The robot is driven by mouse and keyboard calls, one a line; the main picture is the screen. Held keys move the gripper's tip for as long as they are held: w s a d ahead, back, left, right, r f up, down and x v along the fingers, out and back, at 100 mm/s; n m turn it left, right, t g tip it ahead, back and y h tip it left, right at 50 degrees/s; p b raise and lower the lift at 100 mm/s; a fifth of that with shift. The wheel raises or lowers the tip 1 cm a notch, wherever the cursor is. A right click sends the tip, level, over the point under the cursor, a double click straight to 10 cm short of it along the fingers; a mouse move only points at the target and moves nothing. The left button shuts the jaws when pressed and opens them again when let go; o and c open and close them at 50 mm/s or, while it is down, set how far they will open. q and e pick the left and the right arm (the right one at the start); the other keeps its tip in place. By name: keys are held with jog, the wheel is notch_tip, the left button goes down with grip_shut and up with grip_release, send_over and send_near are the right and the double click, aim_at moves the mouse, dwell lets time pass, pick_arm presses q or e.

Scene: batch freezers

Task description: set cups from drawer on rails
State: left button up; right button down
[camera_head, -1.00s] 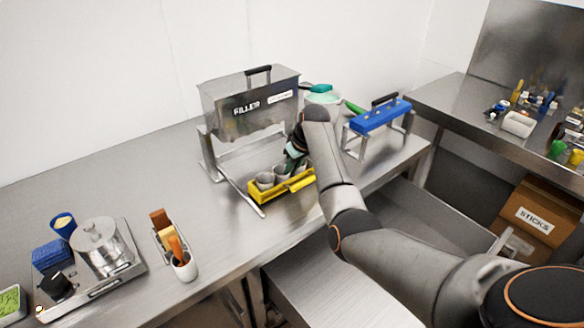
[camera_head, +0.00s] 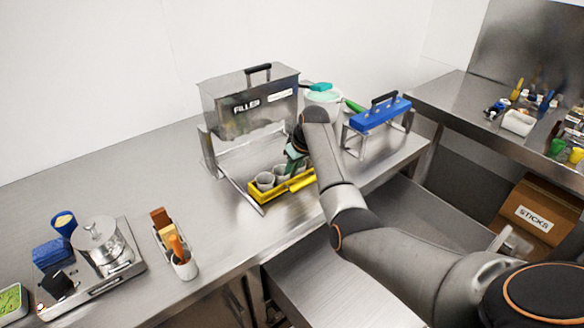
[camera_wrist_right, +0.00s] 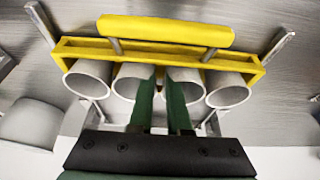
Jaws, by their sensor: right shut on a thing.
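The yellow carrier (camera_head: 258,193) with several pale cups in it (camera_head: 264,181) is below the filler (camera_head: 250,103), over the front part of its two metal rails (camera_head: 240,193). In the right wrist view the carrier (camera_wrist_right: 75,50) spans both rails (camera_wrist_right: 40,20), its yellow handle bar (camera_wrist_right: 165,30) facing away from my gripper. Whether it rests fully on the rails is unclear. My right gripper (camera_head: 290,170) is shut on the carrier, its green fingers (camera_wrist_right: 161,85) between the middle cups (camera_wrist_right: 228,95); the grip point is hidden. My left gripper is not in view.
An open drawer (camera_head: 340,285) juts out below the counter under my right arm. A blue-topped stand (camera_head: 380,114) and a pale tub (camera_head: 322,97) stand right of the filler. A stick holder (camera_head: 184,266) and a pot (camera_head: 98,240) stand at left. Counter between is clear.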

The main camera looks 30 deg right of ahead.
dwell(0.4)
jog(key=c, duration=0.8)
grip_release()
jog(key=shift+f, duration=0.1)
jog(key=v, duration=1.2)
jog(key=shift+r, duration=0.35)
jog(key=shift+s, duration=0.1)
